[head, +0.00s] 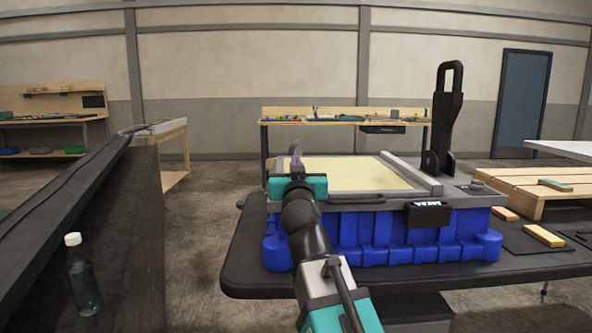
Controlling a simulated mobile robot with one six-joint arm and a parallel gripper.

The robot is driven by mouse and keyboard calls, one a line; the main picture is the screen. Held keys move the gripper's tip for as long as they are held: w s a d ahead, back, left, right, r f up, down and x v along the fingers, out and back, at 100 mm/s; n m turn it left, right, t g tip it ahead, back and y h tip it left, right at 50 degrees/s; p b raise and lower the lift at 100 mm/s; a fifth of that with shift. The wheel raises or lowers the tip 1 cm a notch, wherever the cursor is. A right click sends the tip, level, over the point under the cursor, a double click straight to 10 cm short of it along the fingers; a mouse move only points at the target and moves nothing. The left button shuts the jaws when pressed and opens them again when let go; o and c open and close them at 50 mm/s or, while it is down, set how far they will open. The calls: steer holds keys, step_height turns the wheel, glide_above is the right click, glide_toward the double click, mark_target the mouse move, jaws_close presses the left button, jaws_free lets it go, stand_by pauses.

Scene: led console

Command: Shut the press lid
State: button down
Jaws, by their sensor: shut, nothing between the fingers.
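A press stands on the black table. It has a blue base (365,238) and a grey top frame around a flat pale-yellow panel (360,173). A tall black slotted lever (447,115) stands upright at the right end of the frame, on a round black hinge. I cannot tell which part is the lid. My gripper (296,150) is over the left front part of the press, apart from the lever. Its fingers are small here and appear closed and empty. My wrist hides part of the frame's left edge.
A black box (427,214) sits on the press front. A wooden slatted rack (540,188) and a yellow block (543,235) lie to the right on the black table (255,268). A dark ledge (70,185) and a bottle (83,275) are at left. Air above the panel is clear.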

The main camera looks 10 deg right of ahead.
steer(key=shift+s+a+f+t+b, duration=0.1)
steer(key=shift+s+f+t+b, duration=0.05)
steer(key=shift+f+b, duration=0.7)
steer(key=shift+s+a+f+t+b, duration=0.15)
steer(key=shift+f+b, duration=0.45)
steer(key=shift+b, duration=0.3)
steer(key=shift+w+d+f, duration=0.1)
steer(key=shift+r+p, duration=1.2)
steer(key=shift+r, duration=1)
steer(key=f+b+v, duration=0.1)
steer(key=b+v, duration=0.6)
steer(key=v, duration=0.3)
steer(key=shift+f+b, duration=0.25)
steer(key=shift+b, duration=0.1)
steer(key=shift+w, duration=0.15)
